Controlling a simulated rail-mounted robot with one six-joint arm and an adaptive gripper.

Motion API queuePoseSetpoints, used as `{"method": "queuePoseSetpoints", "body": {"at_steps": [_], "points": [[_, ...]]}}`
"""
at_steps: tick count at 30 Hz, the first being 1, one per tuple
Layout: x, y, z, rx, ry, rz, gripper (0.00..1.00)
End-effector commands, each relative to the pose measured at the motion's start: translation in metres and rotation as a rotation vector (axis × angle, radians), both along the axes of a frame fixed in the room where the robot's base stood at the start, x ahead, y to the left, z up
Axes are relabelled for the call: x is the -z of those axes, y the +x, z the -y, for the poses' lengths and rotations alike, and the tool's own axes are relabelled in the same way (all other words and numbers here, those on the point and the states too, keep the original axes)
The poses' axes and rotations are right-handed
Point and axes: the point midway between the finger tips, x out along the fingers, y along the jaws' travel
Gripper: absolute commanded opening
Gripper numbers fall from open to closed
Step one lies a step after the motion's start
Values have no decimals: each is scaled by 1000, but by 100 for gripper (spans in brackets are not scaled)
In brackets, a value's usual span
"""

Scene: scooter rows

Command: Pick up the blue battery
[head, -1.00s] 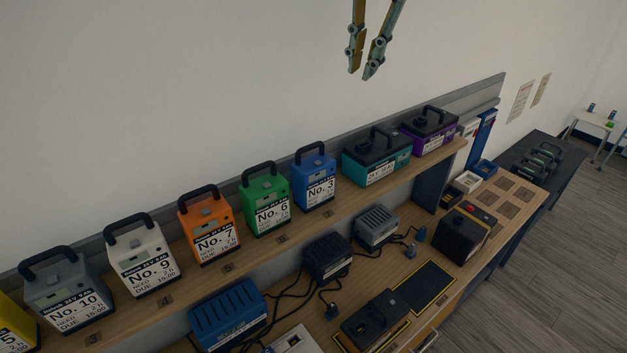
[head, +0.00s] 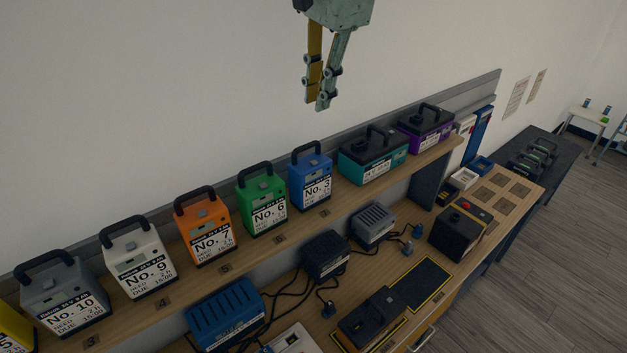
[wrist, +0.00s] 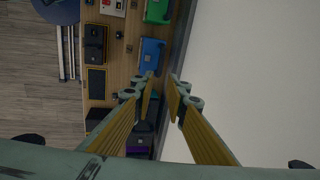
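The blue battery (head: 303,176), with a black handle and a "No. 3" label, stands upright on the wooden shelf (head: 215,265), between the green battery and the teal battery. In the wrist view the blue battery (wrist: 151,55) shows from above, just beyond and left of the fingertips. My gripper (head: 315,104) hangs in the air above the blue battery's part of the shelf, apart from it. Its two fingers show a gap between their tips in the wrist view (wrist: 161,75), with nothing between them.
Green (head: 262,207), orange (head: 204,231), white (head: 138,265) and grey (head: 66,300) batteries stand left along the shelf. Teal (head: 372,165) and purple (head: 426,130) batteries stand right. A wall rises behind. Chargers and cables crowd the bench below. The air above the batteries is clear.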

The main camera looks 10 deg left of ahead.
Motion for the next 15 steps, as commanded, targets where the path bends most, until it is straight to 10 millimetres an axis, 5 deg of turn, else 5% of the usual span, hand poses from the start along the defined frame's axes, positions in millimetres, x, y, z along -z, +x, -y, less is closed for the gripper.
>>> {"method": "queuePoseSetpoints", "body": {"at_steps": [15], "points": [[8, -11, -11, 27, 3, -24, 13]]}}
